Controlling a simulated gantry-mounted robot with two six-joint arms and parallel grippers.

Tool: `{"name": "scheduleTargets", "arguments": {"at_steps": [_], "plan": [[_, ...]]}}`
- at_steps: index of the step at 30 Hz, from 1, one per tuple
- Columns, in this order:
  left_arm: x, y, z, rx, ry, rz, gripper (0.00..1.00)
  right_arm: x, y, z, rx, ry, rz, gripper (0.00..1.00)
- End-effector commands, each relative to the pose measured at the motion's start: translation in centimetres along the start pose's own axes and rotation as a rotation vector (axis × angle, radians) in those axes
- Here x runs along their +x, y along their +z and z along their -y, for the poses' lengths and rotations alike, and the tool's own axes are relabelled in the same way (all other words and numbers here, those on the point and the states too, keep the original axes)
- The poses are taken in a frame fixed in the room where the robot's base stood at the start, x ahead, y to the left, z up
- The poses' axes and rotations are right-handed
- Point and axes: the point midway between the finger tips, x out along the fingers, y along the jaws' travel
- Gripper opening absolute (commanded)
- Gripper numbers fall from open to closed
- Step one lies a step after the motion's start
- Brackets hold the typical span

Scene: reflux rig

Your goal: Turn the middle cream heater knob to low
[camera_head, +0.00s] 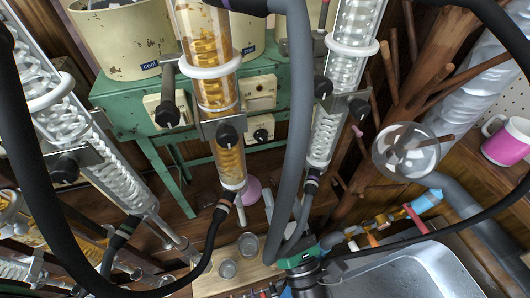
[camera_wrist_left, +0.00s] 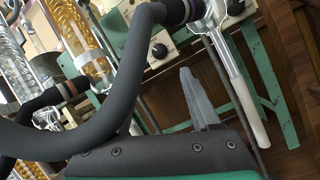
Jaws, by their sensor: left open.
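Cream heater panels with black knobs sit on the front of a green metal stand (camera_head: 120,95). The middle cream heater knob (camera_head: 260,134) is a black dial on a small cream plate, just right of the amber column. It also shows in the left wrist view (camera_wrist_left: 159,50); its pointer setting is too small to read. My right gripper is not in view.
The amber condenser column (camera_head: 214,80) and clear coil columns (camera_head: 345,60) have black clamp knobs of their own. A thick grey hose (camera_head: 296,110) hangs near the heater. A glass bulb (camera_head: 405,150), pink mug (camera_head: 506,141) and metal sink (camera_head: 420,270) are at right.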

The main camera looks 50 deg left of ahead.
Motion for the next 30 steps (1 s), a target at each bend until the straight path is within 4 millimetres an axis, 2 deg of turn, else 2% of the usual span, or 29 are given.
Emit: {"name": "scheduleTargets", "arguments": {"at_steps": [3, 6, 11, 14, 17, 24, 30], "plan": [[0.0, -0.2, -0.4, -0.282, -0.010, 0.012, 0.63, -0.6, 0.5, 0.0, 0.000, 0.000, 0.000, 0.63], [0.1, -0.1, -0.6, -0.400, -0.015, 0.017, 0.63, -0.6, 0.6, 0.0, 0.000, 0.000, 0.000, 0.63], [0.3, 0.0, -0.7, -0.426, -0.015, 0.017, 0.63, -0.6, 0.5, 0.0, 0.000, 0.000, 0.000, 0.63], [1.1, 0.0, -0.7, -0.424, -0.013, 0.015, 0.63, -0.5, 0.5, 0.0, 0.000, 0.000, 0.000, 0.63], [2.7, 0.0, -0.7, -0.422, -0.011, 0.015, 0.63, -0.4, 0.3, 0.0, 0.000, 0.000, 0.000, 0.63], [8.2, 0.1, -0.7, -0.422, -0.009, 0.014, 0.63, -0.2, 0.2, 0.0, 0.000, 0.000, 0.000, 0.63], [11.1, 0.1, -0.6, -0.421, -0.012, 0.016, 0.63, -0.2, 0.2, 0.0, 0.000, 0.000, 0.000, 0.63]]}}
